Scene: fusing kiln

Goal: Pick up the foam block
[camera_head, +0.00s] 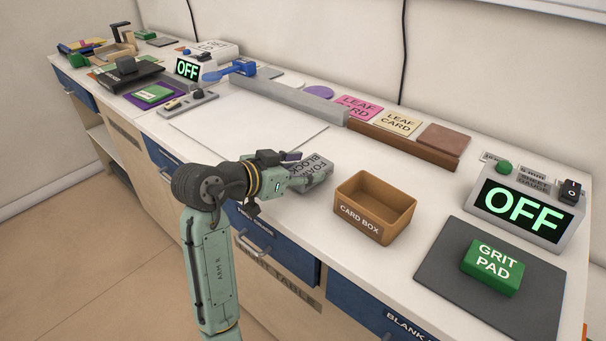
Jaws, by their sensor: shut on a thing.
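The foam block (318,164) is grey with dark lettering, partly readable as "FOAM BLOCK". It is at the front part of the white worktop, left of the card box. My gripper (308,177) is at the end of my green arm, reaching in from the left, and is shut on the foam block. The fingers and wrist hide part of the block. I cannot tell whether the block touches the worktop or is lifted off it.
A brown card box (348,216), open and empty, stands just right of the block. A green grit pad (492,268) lies on a dark mat (445,270) at the right. A grey unit reading OFF (522,212) stands behind. A white sheet (245,125) lies bare behind my arm.

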